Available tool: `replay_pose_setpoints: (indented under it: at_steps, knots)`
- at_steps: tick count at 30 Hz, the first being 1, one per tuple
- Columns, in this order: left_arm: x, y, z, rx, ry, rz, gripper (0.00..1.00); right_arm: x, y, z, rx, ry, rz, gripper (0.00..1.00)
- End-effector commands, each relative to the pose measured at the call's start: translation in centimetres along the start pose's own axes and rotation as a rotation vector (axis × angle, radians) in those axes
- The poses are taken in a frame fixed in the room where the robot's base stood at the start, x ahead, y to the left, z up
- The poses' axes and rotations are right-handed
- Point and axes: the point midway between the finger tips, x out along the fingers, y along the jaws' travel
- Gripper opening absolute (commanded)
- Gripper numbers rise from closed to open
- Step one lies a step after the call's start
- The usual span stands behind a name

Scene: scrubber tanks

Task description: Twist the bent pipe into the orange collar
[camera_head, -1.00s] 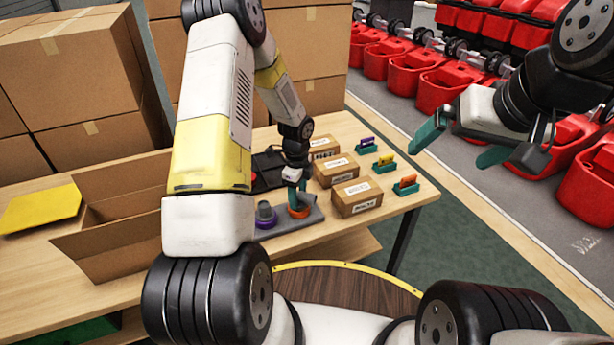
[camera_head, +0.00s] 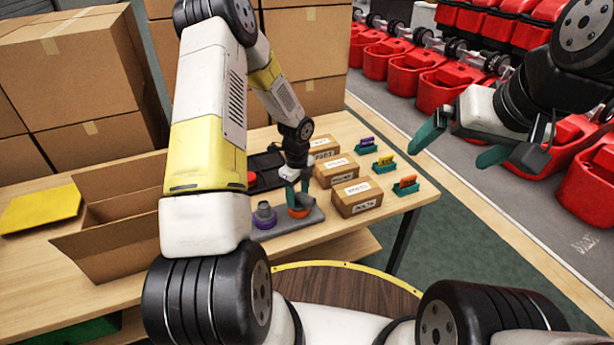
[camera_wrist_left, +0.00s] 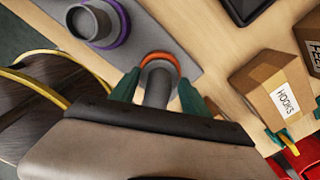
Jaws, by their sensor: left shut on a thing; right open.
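The bent grey pipe (camera_wrist_left: 159,86) is between the green fingers of my left gripper (camera_wrist_left: 158,92), which is shut on it. The pipe stands at the orange collar (camera_wrist_left: 160,57) on the grey base plate (camera_wrist_left: 190,28); how deep it sits cannot be told. In the head view the orange collar (camera_head: 299,212) shows just below my left gripper (camera_head: 297,185), and the pipe is mostly hidden by the fingers. A grey fitting in a purple collar (camera_head: 264,215) stands to its left on the plate. My right gripper (camera_head: 455,145) is open and empty, away from the table.
Labelled cardboard boxes (camera_head: 357,196) stand right of the plate, with coloured clips in green holders (camera_head: 406,186) beyond. An open cardboard box (camera_head: 110,255) and a yellow sheet (camera_head: 40,209) are at left. A black tray (camera_wrist_left: 245,8) lies behind the plate.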

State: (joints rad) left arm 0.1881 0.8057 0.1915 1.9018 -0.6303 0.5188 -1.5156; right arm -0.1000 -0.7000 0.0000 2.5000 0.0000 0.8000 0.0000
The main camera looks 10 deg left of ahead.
Motion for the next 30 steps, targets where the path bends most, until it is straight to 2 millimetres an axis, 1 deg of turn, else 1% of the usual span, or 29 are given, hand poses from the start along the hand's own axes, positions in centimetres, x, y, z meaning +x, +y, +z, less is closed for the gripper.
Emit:
replay_pose_setpoints:
  at_steps: [16,17,23,24,26,27,28,30]
  knots:
    - [0.82,-0.03,-0.01,-0.001,0.000,-0.001,0.11,0.00,0.00,0.00,0.000,0.000,0.000,0.99]
    - [0.79,-0.04,0.00,-0.001,0.000,-0.001,0.00,0.00,0.00,0.00,0.000,0.000,0.000,0.99]
    - [0.78,-0.03,0.00,-0.001,0.000,-0.001,0.00,0.00,0.00,0.00,0.000,0.000,0.000,0.99]
    - [0.78,-0.03,0.00,-0.001,0.000,-0.001,0.36,0.00,0.00,0.00,0.000,0.000,0.000,0.99]
    - [0.78,-0.03,0.00,-0.001,0.000,-0.001,0.48,0.00,0.00,0.00,0.000,0.000,0.000,0.99]
    - [0.78,-0.02,0.00,-0.001,0.000,-0.001,0.56,0.00,0.00,0.00,0.000,0.000,0.000,0.99]
    - [0.78,-0.02,0.00,-0.001,0.000,0.000,0.57,0.00,0.00,0.00,0.000,0.000,0.000,0.99]
    - [0.78,-0.02,0.00,-0.001,0.000,0.000,0.57,0.00,0.00,0.00,0.000,0.000,0.000,0.99]
